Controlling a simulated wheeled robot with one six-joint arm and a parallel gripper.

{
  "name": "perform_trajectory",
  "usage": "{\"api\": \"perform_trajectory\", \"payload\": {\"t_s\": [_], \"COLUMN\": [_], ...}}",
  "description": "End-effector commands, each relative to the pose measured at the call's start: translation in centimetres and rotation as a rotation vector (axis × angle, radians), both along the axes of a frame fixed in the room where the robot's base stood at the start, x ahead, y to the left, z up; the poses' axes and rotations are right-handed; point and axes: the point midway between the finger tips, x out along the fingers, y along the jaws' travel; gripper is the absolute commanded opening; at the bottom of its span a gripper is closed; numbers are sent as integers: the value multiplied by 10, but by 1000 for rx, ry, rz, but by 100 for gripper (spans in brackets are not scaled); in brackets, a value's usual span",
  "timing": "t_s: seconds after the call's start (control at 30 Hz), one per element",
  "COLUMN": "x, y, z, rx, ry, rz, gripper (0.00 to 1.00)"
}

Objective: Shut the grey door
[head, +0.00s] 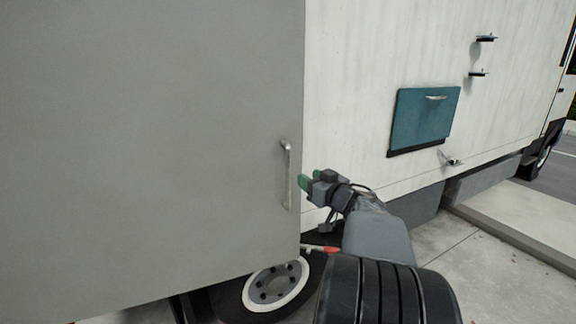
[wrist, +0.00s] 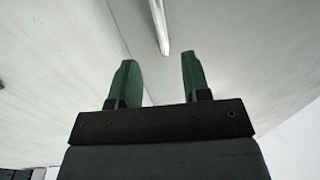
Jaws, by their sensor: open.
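The grey door (head: 150,150) fills the left of the head view, standing in front of the white truck side; how far it is open is hard to tell. Its upright metal handle (head: 287,175) is near the door's right edge. My gripper (head: 309,179) is just right of that edge, at about the handle's height in the picture. In the wrist view, my gripper (wrist: 158,75) has its green fingers apart with nothing between them. The handle (wrist: 161,25) shows beyond the fingertips, roughly in line with the gap, and looks apart from them.
The white truck side (head: 370,50) runs behind and right of my gripper. It carries a teal hatch (head: 423,118) with a handle and several small black brackets. A wheel (head: 275,285) is below the door. Open paved ground (head: 480,270) lies at the lower right.

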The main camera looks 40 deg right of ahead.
Motion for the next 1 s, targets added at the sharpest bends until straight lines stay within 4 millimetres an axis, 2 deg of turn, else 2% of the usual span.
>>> {"api": "perform_trajectory", "payload": {"t_s": [0.2,0.5,0.7,1.0], "x": [45,92,107,111], "y": [0,-2,-3,-3], "z": [1,1,0,1], "rx": [0,-1,-2,-3], "ry": [0,0,-1,-1], "rz": [3,-1,-2,-3], "gripper": [43,43,43,43]}}
